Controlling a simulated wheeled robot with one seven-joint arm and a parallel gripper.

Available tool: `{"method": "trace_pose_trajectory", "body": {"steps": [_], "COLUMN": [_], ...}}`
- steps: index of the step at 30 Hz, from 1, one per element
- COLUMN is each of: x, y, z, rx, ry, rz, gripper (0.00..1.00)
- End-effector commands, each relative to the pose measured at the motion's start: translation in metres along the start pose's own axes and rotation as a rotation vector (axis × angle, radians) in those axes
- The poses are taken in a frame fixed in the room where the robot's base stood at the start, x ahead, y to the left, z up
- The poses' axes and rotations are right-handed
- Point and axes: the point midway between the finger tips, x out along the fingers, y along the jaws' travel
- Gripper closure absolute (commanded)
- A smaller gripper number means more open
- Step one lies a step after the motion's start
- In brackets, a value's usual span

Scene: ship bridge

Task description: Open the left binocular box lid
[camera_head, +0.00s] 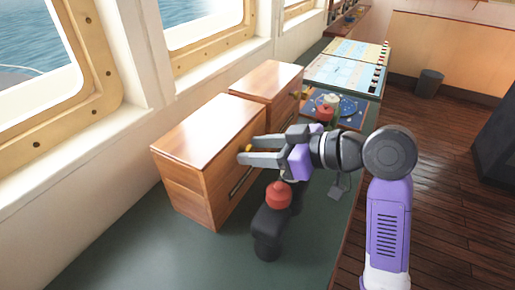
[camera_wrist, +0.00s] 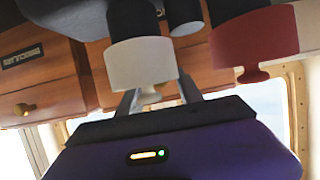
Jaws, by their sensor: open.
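The left binocular box (camera_head: 195,140) is the nearer of two brown wooden boxes along the window wall in the head view. Its lid looks shut. A small brass knob (camera_head: 248,148) shows at its front, by the fingertips of my gripper (camera_head: 246,150). The fingers are apart, pointing left at the box front; I cannot tell whether they touch the knob. In the wrist view, a labelled wooden box front (camera_wrist: 40,75) with a brass knob (camera_wrist: 25,109) is at the left, and the fingertips are hidden behind a white-ended black part.
The second wooden box (camera_head: 268,82) stands just beyond. The counter's front left is clear.

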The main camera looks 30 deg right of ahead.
Motion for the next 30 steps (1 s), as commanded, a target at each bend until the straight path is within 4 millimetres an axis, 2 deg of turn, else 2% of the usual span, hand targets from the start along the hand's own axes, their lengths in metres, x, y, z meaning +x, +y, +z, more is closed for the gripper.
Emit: {"method": "trace_pose_trajectory", "body": {"steps": [5, 12, 30], "x": [0.0000, -0.0002, -0.0005], "y": [0.0001, 0.0001, 0.0002], "z": [0.0001, 0.0001, 0.0001], "rx": [0.000, 0.001, 0.001], "ry": [0.000, 0.000, 0.000], "rz": [0.000, 0.000, 0.000], "gripper": [0.57, 1.00, 1.00]}}
